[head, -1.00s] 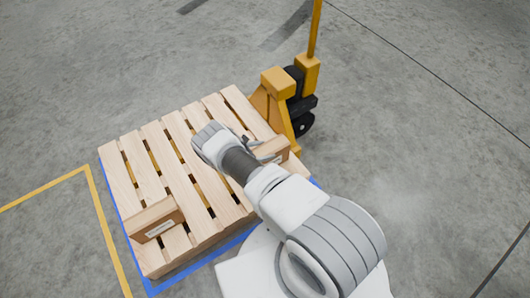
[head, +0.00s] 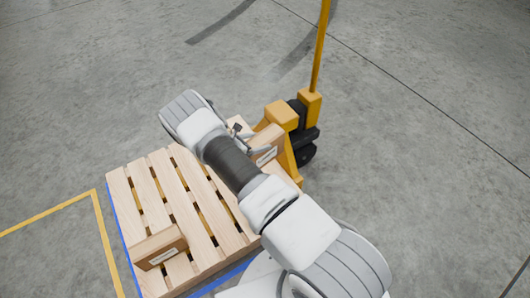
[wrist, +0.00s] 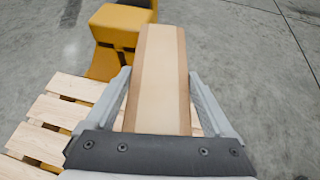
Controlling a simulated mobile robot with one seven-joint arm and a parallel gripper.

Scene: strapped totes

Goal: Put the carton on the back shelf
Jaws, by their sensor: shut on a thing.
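A brown carton (head: 265,147) with a pale label is in my gripper, over the right side of the pallet near the yellow pallet jack. In the wrist view the carton (wrist: 160,85) stands between my two grey fingers, which press on its sides; my gripper (wrist: 163,100) is shut on it. In the head view my arm hides part of my gripper (head: 250,140). A second similar carton (head: 160,248) sits on the pallet's near left corner. No shelf shows in these views.
The wooden slatted pallet (head: 147,192) lies on the floor inside a blue outline. A yellow pallet jack (head: 283,118) with black wheels and a tall handle stands at its right. Yellow floor lines (head: 98,215) run at the left. The concrete floor around is clear.

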